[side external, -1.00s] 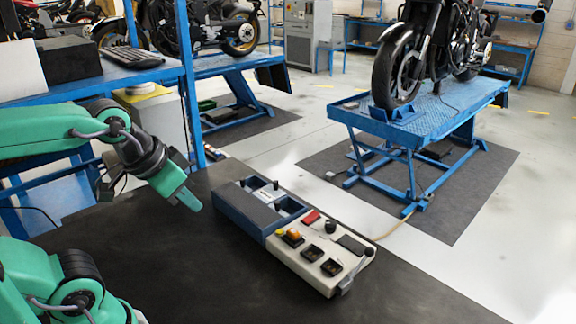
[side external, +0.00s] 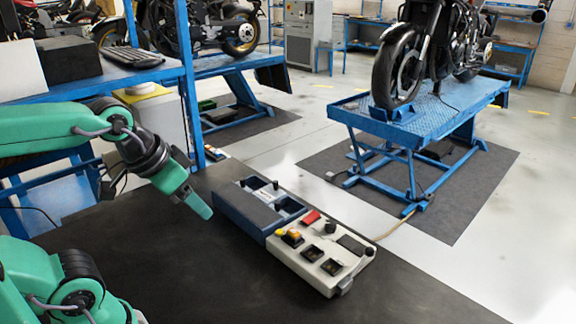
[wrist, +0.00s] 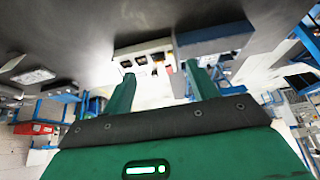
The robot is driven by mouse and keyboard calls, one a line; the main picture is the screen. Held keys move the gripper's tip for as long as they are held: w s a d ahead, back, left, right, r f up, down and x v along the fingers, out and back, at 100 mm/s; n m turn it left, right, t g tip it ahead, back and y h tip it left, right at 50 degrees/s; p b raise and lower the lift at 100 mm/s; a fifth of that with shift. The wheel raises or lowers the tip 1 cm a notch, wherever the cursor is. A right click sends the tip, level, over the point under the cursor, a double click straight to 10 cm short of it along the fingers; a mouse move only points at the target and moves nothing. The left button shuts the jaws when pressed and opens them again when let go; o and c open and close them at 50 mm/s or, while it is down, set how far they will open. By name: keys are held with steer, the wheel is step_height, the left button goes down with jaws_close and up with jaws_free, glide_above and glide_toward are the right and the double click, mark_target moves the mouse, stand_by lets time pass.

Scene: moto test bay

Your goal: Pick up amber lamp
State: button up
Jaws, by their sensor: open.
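The amber lamp (side external: 294,235) is a small orange block with a dark base. It sits at the left end of the cream control panel (side external: 304,276), beside a round yellow button (side external: 281,232). My gripper (side external: 204,209) is in the air above the dark bench, to the left of the panel and apart from the lamp. In the wrist view my gripper (wrist: 162,78) shows two green fingers spread apart with nothing between them. The panel (wrist: 145,50) shows beyond the fingertips there; the lamp is too small to make out surely.
A blue compartment tray (side external: 247,211) adjoins the panel's left end. The panel also carries a red piece (side external: 311,217), a black knob (side external: 330,227) and dark square sockets (side external: 312,254). The dark bench top (side external: 200,275) is clear in front. A blue shelf post (side external: 190,90) stands behind my arm.

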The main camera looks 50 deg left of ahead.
steer(key=w, duration=0.1)
steer(key=g, duration=0.5)
glide_above(293, 231)
steer(key=f, duration=1)
steer(key=shift+s, duration=0.3)
steer(key=shift+w+d+f+g, duration=0.15)
steer(key=shift+w+f+g, duration=0.2)
steer(key=shift+f, duration=4.15)
steer(key=c, duration=1.1)
